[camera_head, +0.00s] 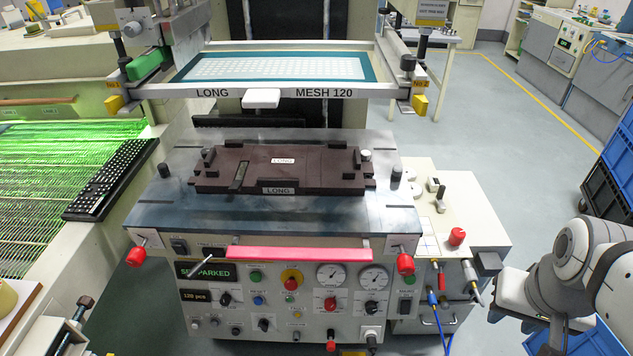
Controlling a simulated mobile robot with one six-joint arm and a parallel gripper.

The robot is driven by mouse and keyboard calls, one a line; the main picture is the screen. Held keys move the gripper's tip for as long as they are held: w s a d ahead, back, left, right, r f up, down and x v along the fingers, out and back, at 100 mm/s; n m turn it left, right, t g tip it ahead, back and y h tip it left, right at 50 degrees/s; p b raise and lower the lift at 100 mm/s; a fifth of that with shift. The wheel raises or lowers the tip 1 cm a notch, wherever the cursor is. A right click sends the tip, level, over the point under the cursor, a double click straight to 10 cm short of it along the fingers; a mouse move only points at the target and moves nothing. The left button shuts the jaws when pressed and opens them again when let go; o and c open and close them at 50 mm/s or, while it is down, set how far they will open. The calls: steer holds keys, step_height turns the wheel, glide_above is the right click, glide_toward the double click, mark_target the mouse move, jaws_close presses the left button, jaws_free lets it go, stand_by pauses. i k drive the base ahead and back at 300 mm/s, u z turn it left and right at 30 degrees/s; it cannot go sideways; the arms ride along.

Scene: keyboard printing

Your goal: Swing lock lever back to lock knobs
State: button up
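The printing machine has a red knob (137,250) at its front left and another red knob (405,263) at its front right. A third red knob (457,237) stands on the pale side plate at the right. A small dark upright lever (440,198) is on that plate. A thin metal lever (200,268) sticks out at the left of the front panel. I cannot tell which is the lock lever or whether it is locked. My arm shows at the lower right, apart from the machine; my gripper's fingers are not visible.
A dark fixture (283,170) marked LONG sits on the metal table (340,215). A framed screen (270,67) hangs above it. A pink-red bar (298,254) crosses the front. Blue crates (610,175) stand at the right edge.

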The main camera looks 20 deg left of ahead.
mark_target(198, 268)
steer(key=u, duration=1.6)
